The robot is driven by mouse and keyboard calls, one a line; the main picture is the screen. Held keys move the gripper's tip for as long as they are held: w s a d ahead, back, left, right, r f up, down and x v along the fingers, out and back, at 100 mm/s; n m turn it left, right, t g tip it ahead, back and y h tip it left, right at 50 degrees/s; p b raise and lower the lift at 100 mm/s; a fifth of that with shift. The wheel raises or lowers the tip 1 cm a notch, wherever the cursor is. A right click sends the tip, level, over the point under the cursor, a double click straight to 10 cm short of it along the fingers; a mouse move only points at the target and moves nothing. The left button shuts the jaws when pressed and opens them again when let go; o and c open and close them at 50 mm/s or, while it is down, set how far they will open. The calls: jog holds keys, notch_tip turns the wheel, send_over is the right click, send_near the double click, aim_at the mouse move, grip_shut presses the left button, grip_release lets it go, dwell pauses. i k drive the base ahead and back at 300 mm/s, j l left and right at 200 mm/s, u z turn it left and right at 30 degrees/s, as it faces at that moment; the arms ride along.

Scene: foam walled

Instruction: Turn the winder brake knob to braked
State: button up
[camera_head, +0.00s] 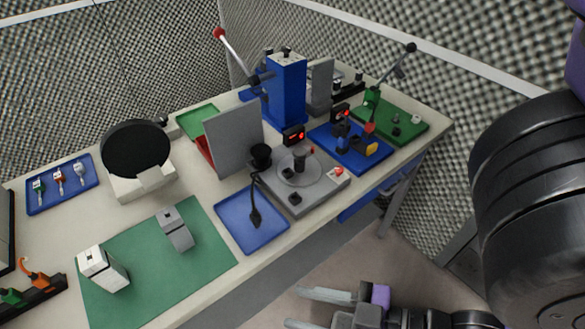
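A grey machine (315,197) on the bench carries a flat round disc (291,176) with an upright post at its centre; it may be the winder. A small black block or knob (294,198) sits on its front part, and a red button on a white plate (338,173) sits at its right. I cannot tell which part is the brake knob or how it is set. My gripper (296,308) is at the bottom of the view, below and apart from the bench edge. Its two pale fingers are spread, with nothing seen between them.
A blue tray (238,230) holding a black tool lies left of the grey machine. A blue press (286,92) with a red-tipped lever stands behind. A green mat (205,262) holds two pale blocks. Another blue board (375,160) is at right. Floor is clear before the bench.

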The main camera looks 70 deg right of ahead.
aim_at(339, 170)
jog(key=k+j+z, duration=0.1)
jog(key=z, duration=0.3)
jog(key=k+z, duration=0.55)
jog(key=z, duration=0.2)
